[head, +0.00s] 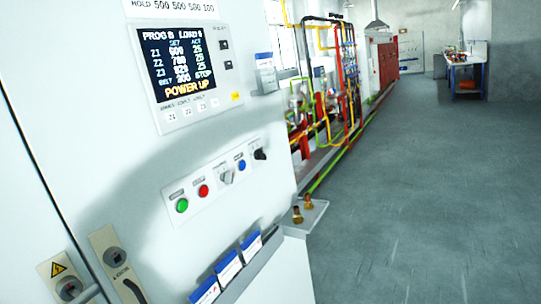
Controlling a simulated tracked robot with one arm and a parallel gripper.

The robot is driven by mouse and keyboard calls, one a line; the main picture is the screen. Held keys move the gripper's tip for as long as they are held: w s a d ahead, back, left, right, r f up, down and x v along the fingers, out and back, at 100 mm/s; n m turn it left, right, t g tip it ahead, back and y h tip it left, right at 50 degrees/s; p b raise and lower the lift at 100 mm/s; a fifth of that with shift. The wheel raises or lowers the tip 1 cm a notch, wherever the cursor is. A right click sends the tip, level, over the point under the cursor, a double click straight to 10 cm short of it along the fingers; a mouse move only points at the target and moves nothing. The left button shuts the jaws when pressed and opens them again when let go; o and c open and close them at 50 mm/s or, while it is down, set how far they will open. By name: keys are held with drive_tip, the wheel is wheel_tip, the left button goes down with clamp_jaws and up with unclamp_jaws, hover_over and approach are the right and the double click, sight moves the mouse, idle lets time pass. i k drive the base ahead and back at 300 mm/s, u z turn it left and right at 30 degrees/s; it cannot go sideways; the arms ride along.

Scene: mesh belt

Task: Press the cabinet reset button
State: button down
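The white cabinet (90,140) fills the left side of the head view, its face seen at an angle. A control strip (217,180) on it carries a green button (182,205), a red button (203,190), a grey selector switch (226,177), a blue button (241,165) and a black rotary knob (260,154). The small labels above them are too blurred to read, so I cannot tell from the text which is the reset button. Above is a display (178,63) reading "POWER UP". My gripper is not in view; a broad shadow falls across the cabinet around the strip.
A small ledge (318,211) with two brass pieces (308,201) sticks out at the cabinet's right edge. Blue-and-white booklets (228,267) sit in a rack below the strip. A pipe rack (322,95) stands behind. Open grey floor (430,200) lies to the right.

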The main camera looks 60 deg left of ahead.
sight(242, 166)
drive_tip(key=u, duration=0.35)
drive_tip(key=i, duration=1.35)
drive_tip(key=u, duration=0.45)
